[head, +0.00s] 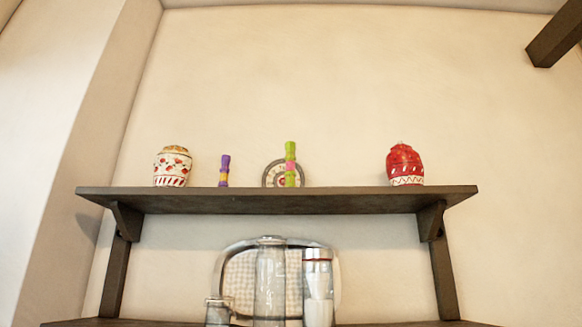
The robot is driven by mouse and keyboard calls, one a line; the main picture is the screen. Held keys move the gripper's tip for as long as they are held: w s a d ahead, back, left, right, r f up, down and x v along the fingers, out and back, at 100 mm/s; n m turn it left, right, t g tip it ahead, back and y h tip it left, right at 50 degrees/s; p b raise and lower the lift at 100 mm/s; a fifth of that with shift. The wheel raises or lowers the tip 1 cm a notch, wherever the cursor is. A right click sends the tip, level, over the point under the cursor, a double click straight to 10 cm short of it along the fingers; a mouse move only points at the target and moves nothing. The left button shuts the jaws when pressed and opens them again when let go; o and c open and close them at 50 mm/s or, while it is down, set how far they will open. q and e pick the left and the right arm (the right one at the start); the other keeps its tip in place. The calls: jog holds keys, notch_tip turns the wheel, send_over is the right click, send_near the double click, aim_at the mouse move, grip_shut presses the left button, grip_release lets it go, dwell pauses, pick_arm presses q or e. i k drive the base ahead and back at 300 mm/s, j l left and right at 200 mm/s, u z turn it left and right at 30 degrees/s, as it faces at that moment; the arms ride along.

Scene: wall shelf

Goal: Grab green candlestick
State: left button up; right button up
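The green candlestick (290,165) stands upright on the upper wooden shelf (290,200), a little right of the shelf's middle. It is green with a pink band around its middle. It stands in front of a round patterned plate (270,174) and hides part of it. A shorter purple and yellow candlestick (224,172) stands to its left, apart from it. Neither of my grippers is in the head view.
A white jar with red patterns (173,166) stands at the shelf's left, a red jar (405,165) at its right. Below are a lower shelf (130,323), glass containers (270,285) and a tray (238,275). A dark beam (555,38) juts in at upper right.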

aim_at(290, 175)
jog(key=i+l, duration=0.35)
jog(key=i+l+z, duration=0.15)
jog(key=i+l, duration=0.2)
jog(key=l, duration=0.25)
